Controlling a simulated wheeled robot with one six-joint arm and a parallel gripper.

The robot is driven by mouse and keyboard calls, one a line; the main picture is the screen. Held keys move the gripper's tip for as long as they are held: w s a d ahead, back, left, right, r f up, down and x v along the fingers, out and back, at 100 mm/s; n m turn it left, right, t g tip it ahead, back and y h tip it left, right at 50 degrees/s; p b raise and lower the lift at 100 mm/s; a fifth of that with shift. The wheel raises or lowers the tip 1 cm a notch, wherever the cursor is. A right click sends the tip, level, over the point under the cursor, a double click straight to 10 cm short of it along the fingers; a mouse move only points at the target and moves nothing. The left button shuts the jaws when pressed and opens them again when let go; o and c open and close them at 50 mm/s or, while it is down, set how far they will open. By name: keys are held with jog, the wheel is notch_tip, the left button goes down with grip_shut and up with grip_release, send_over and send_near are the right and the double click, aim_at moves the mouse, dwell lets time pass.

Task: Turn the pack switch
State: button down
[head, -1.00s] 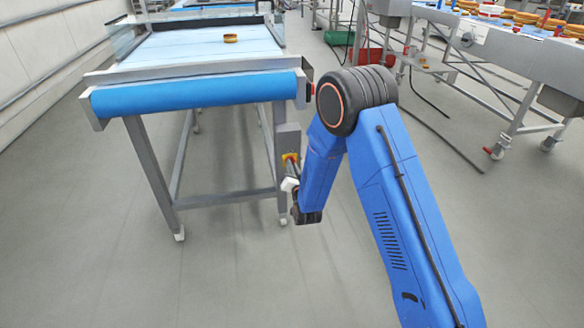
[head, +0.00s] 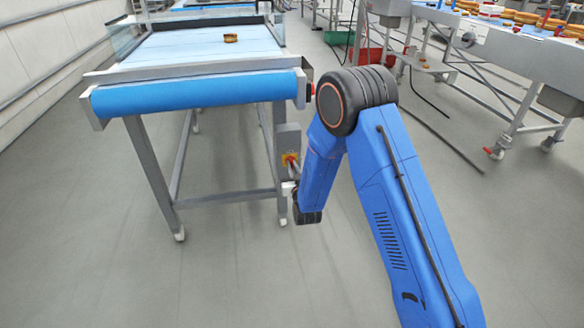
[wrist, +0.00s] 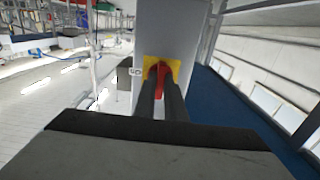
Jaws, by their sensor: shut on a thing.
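The pack switch has a red knob (wrist: 160,73) on a yellow plate (wrist: 177,68), mounted on a grey box (wrist: 165,30) in the wrist view. In the head view the switch (head: 290,160) is on the grey box on the right leg of the near conveyor. My gripper (wrist: 161,80) reaches straight at the switch. Its two dark fingers are close together and shut on the red knob, covering part of it. In the head view my gripper (head: 292,178) is small and partly hidden by my blue arm.
The conveyor (head: 190,94) with a blue belt roller stands above and left of the switch. A round brown item (head: 230,38) lies on its belt. A second conveyor line (head: 480,45) stands at the right.

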dwell(0.4)
jog(key=c, duration=1.8)
grip_release()
jog(key=v, duration=1.7)
jog(key=shift+s+d+r, duration=0.1)
jog(key=shift+s, duration=0.1)
